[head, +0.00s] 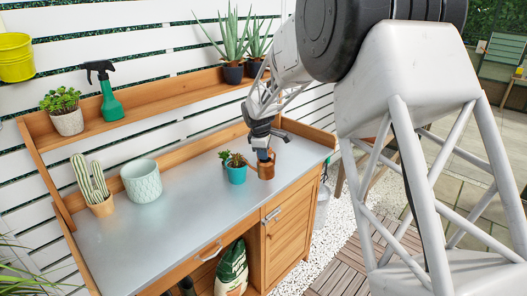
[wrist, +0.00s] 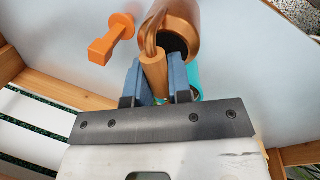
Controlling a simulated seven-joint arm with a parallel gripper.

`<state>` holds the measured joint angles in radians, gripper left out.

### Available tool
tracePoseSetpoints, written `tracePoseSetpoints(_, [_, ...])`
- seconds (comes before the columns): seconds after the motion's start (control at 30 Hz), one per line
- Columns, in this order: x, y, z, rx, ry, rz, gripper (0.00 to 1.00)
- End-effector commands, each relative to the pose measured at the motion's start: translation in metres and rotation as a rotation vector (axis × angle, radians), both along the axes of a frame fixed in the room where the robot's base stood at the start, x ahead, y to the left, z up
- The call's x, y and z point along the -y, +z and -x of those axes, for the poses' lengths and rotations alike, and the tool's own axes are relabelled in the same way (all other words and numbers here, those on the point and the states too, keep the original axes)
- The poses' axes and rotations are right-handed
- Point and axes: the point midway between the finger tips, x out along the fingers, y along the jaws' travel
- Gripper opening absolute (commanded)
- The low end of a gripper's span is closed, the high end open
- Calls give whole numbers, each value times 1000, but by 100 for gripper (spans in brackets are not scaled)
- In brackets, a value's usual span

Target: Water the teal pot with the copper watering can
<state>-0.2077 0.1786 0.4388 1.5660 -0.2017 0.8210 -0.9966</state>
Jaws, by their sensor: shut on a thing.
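The teal pot (head: 236,174) holds a small dark green plant and stands on the grey benchtop. The copper watering can (head: 267,170) is just right of it, close beside the pot. My gripper (head: 264,150) reaches down from above and is shut on the can's handle. In the wrist view the can (wrist: 184,18) shows its dark opening, and its wooden handle (wrist: 153,74) sits between the blue fingers. A sliver of the teal pot (wrist: 194,72) shows behind the right finger. I cannot tell whether the can touches the benchtop. Its spout is not clearly visible.
A pale patterned pot (head: 142,182) and a potted cactus (head: 98,203) stand left on the bench. The shelf holds a green spray bottle (head: 111,105) and several plants. An orange piece (wrist: 112,42) is near the can in the wrist view. The middle benchtop is clear.

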Motion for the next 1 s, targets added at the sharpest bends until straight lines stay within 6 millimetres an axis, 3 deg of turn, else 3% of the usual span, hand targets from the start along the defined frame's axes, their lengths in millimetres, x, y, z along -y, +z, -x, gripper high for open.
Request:
tracePoseSetpoints(0.53, [0, -13, 0, -1, 1, 2, 0])
tracePoseSetpoints(1.0, [-6, -2, -1, -31, 1, 124, 0])
